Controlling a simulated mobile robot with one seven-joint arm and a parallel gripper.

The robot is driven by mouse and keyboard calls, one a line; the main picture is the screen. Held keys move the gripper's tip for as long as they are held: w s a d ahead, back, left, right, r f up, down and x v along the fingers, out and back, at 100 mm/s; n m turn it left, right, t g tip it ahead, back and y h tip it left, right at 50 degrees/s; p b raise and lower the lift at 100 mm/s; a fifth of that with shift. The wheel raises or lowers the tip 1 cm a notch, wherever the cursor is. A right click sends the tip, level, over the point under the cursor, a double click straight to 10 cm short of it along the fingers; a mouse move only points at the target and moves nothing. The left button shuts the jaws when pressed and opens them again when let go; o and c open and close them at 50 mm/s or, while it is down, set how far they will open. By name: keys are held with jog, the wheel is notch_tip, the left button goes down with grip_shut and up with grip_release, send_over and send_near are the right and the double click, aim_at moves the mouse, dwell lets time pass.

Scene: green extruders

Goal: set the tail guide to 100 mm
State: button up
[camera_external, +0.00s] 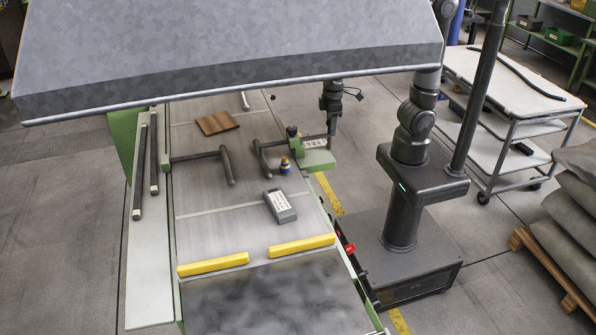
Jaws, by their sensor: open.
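A dark guide bar (260,158) stands over the right half of the bed, joined by an arm to a green bracket (318,160) on the bed's right edge. The bracket carries a white scale plate (315,143), too small to read, and a dark knob (292,131). An opposite dark guide bar (228,166) reaches in from the left; I cannot tell which the task calls the tail guide. My gripper (332,131) points down beside the scale plate's right end, open with nothing visible in it. Contact with the bracket cannot be told. The grey hood hides much of my arm.
The large grey hood (230,50) overhangs the bed. On the bed are a brown ridged block (217,123), a small blue-and-yellow item (285,166), a grey keypad device (280,206) and two yellow bars (213,264). A cart (515,85) and stacked sacks (570,230) stand right.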

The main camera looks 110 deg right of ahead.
notch_tip(320, 180, up, 9)
jog(key=shift+r, duration=0.1)
dwell(0.4)
jog(key=s+d+n+t, duration=0.1)
jog(key=s+t, duration=0.4)
jog(key=s, duration=0.6)
jog(key=shift+n+t, duration=0.3)
jog(key=shift+n, duration=0.3)
